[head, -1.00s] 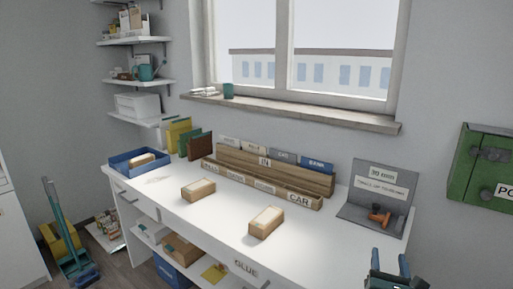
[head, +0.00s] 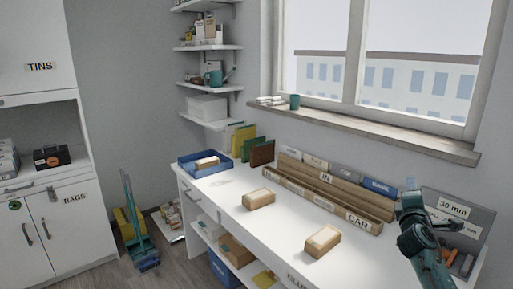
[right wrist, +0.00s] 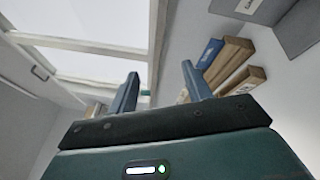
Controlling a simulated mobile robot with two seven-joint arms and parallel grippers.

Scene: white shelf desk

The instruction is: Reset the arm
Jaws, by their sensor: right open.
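My right gripper (head: 410,198) is raised at the right of the head view, in front of the desk's back right corner. In the right wrist view its two fingers (right wrist: 160,88) stand apart with nothing between them. My left gripper is in neither current view. The white desk (head: 232,212) holds two brown boxes, one nearer the middle (head: 258,200) and one nearer the front right (head: 322,242). My right arm partly hides the grey 30 mm board (head: 455,208).
A wooden rack (head: 335,190) with IN and CAR labels stands along the desk's back. A blue tray (head: 190,172) holds another box at the far left end. The window sill (head: 385,130) juts out above the desk.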

